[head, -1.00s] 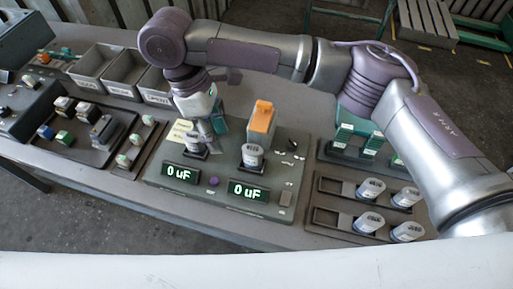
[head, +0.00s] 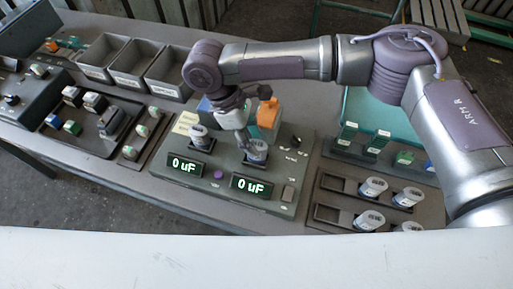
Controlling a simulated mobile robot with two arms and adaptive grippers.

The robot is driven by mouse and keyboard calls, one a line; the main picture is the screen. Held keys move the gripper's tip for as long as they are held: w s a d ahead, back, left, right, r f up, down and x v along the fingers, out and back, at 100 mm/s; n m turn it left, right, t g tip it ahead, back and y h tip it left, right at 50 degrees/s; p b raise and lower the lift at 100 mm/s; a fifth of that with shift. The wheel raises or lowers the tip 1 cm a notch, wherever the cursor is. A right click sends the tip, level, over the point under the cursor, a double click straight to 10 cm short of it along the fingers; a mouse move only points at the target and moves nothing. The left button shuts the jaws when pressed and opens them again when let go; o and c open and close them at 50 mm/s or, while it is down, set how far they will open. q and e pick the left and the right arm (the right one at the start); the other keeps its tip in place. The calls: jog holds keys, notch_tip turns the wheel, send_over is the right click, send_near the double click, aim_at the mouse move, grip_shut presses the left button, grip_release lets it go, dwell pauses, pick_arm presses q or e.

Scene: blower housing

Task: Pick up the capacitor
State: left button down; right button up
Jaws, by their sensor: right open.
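A grey-white capacitor (head: 256,153) stands in the right socket of the tester panel (head: 218,203). A second capacitor (head: 199,139) stands in the left socket. Several more sit in the trays at the right, such as one capacitor (head: 373,187) in the upper tray. My right gripper (head: 246,140) is open, pointing down, with its fingertips close to the upper left side of the capacitor in the right socket. I cannot tell whether they touch it. The left gripper is not in view.
Two displays on the panel (head: 185,165) read 0 uF. An orange block (head: 268,113) stands behind the right socket. Grey bins (head: 170,72) stand at the back left. Capacitor trays (head: 333,184) and green-topped parts (head: 382,138) are at the right.

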aim_at(254, 141)
jog(key=shift+p+x, duration=0.35)
jog(key=shift+x, duration=1.4)
jog(key=c, duration=0.7)
jog(key=shift+w+a+r, duration=0.1)
jog(key=shift+r, duration=0.05)
